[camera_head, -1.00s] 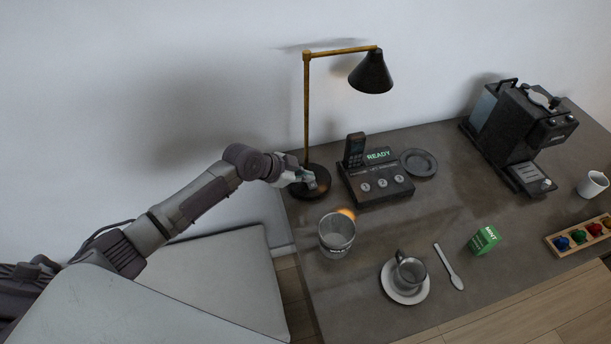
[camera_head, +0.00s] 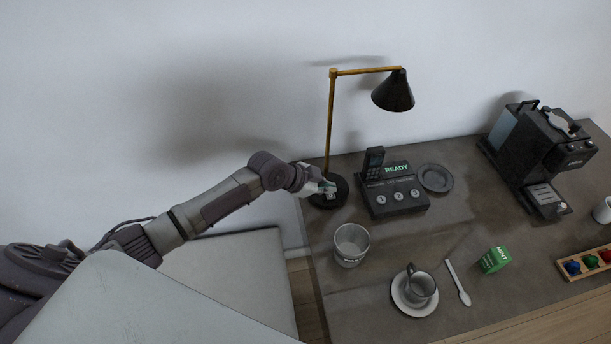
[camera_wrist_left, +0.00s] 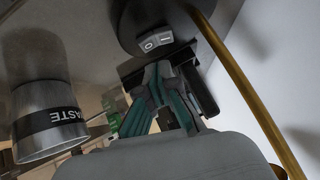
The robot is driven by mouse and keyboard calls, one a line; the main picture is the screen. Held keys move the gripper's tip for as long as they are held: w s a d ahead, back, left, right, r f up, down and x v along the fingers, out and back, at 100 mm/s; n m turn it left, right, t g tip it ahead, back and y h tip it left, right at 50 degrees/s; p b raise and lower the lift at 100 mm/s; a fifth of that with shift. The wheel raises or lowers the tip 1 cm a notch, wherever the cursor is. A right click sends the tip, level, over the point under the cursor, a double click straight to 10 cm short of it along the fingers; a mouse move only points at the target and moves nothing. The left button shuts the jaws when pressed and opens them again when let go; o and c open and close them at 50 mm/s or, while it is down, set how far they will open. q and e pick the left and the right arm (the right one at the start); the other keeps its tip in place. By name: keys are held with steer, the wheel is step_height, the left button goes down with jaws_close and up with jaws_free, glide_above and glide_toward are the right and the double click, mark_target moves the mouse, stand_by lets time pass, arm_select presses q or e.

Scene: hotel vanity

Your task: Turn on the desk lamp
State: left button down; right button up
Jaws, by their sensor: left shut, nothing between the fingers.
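The desk lamp stands at the back left of the desk, with a brass stem, a black cone shade (camera_head: 393,91) and a round black base (camera_head: 338,200). No glow shows at the shade. In the left wrist view, a light rocker switch (camera_wrist_left: 153,42) marked O and I sits on the dark base. My left gripper (camera_head: 328,188) is over the base, close to the switch. In the wrist view its fingers (camera_wrist_left: 158,70) are together and empty, with tips just short of the switch in the picture. I cannot tell whether they touch it. My right gripper is out of view.
A phone dock (camera_head: 396,199) is just right of the lamp base. A metal waste cup (camera_head: 351,246) stands in front of it, and also shows in the wrist view (camera_wrist_left: 45,100). The brass stem (camera_wrist_left: 245,90) rises close beside the gripper. A cup, spoon, mint box and coffee machine are farther right.

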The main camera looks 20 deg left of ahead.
arm_select(q)
steer(key=v, duration=1.1)
steer(key=shift+s+d+r+b, duration=0.2)
steer(key=shift+d+r+b, duration=0.1)
steer(key=shift+d+b, duration=0.05)
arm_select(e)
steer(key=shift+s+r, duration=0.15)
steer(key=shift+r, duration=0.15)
arm_select(q)
steer(key=shift+w+a+r+t+b, duration=0.15)
steer(key=shift+w+a+t+b, duration=0.35)
steer(key=shift+b, duration=0.6)
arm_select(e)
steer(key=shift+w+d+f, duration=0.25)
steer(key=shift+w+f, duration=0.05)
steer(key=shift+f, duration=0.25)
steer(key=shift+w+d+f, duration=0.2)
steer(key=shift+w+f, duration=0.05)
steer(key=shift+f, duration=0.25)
